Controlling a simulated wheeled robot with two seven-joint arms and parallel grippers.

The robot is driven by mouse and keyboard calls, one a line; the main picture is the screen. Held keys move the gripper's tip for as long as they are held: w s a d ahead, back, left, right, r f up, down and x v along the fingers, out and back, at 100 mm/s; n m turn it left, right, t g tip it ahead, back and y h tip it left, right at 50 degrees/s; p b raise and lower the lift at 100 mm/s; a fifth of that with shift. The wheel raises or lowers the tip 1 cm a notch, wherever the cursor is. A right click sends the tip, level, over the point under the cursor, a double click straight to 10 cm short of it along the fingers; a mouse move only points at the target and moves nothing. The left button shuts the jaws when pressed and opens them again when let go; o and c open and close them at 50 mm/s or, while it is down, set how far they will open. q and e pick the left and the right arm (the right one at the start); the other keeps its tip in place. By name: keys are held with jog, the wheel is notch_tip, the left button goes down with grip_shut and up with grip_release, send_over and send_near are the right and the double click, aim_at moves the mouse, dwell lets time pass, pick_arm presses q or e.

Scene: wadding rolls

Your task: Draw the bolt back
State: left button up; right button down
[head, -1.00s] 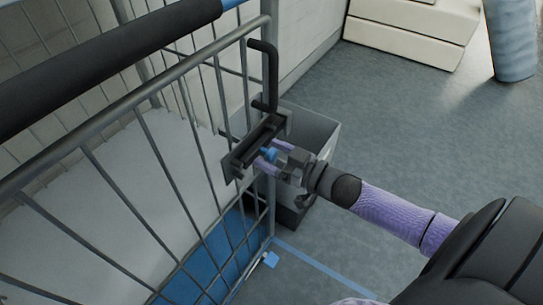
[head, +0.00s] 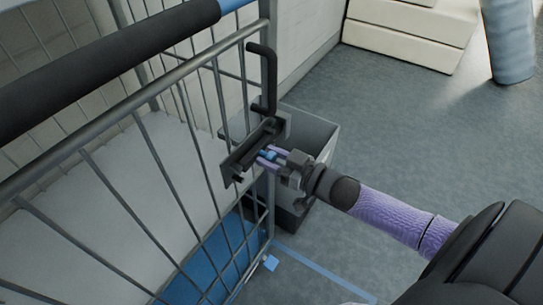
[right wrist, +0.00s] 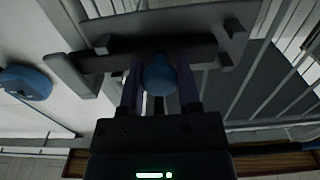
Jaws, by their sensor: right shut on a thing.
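The bolt (head: 250,150) is a dark bar in a dark housing on a plate at the corner post of the wire-sided cage. A small blue knob (head: 268,155) sticks out from it, and it also shows in the right wrist view (right wrist: 160,76). My right gripper (head: 269,156) has its two lilac fingers shut on the knob, one on each side. In the right wrist view the bolt bar (right wrist: 105,62) runs across just beyond the fingertips. The fingers partly hide the knob. My left gripper is not in view.
A bent black rod (head: 269,75) stands above the bolt. A thick dark padded bar (head: 110,68) crosses the upper left. The wire cage side (head: 165,165) lies left of the bolt. A grey box (head: 315,130) stands behind my gripper.

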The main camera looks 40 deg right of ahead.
aim_at(247, 169)
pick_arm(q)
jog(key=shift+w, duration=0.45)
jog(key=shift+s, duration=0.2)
pick_arm(e)
jog(key=a+p, duration=0.1)
jog(key=s+a, duration=0.1)
jog(key=a+p, duration=0.1)
jog(key=shift+s+a+r+p, duration=0.2)
jog(key=shift+s+a+p, duration=0.1)
jog(key=shift+a+p, duration=0.05)
jog(key=shift+s+a+f, duration=0.2)
jog(key=shift+a+f, duration=0.05)
jog(key=shift+a, duration=0.1)
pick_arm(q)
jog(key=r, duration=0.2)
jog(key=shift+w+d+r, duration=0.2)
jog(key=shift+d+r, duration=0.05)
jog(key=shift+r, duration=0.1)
